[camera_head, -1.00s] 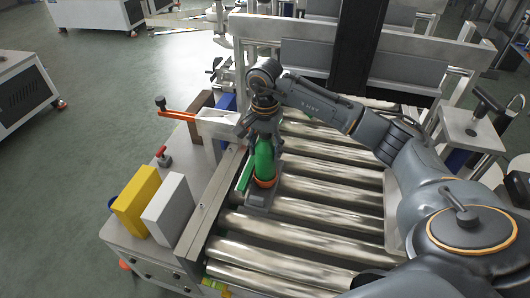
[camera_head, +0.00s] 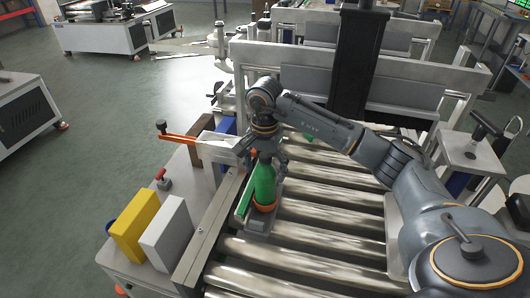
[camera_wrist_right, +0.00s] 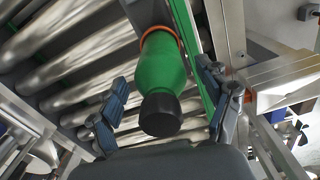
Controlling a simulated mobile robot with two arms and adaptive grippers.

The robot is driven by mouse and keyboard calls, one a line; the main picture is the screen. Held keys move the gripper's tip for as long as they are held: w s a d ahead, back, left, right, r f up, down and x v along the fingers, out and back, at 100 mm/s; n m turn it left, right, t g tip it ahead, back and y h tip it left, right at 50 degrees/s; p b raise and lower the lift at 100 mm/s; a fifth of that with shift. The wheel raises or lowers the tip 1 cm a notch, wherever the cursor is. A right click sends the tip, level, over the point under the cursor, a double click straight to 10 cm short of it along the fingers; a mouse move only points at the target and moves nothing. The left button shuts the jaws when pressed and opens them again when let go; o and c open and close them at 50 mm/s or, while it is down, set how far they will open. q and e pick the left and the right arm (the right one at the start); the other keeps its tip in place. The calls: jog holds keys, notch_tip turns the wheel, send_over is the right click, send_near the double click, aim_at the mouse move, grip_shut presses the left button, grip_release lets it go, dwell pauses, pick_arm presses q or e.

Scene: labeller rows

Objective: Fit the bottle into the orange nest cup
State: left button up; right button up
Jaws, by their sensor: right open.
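The green bottle (camera_head: 263,183) with a dark cap (camera_wrist_right: 160,114) stands about upright on a small grey base above the conveyor rollers. Its lower end sits inside the orange nest cup (camera_head: 264,208), whose rim shows as an orange ring around it in the wrist view (camera_wrist_right: 150,32). My right gripper (camera_head: 264,147) is open above the bottle's top. In the wrist view its fingers (camera_wrist_right: 165,105) are spread on either side of the capped end, with gaps to both sides. The cup's inside is hidden by the bottle. My left gripper is not in view.
A green strip (camera_head: 244,198) runs close along the left of the cup. A yellow box (camera_head: 134,226) and a white box (camera_head: 167,234) stand on the left side table. An orange bar (camera_head: 180,137) juts out at the upper left. The front rollers (camera_head: 300,255) are clear.

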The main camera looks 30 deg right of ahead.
aim_at(265, 155)
notch_tip(265, 155, up, 10)
jog(key=shift+f+b, duration=0.1)
jog(key=shift+b, duration=0.7)
jog(key=shift+r, duration=0.4)
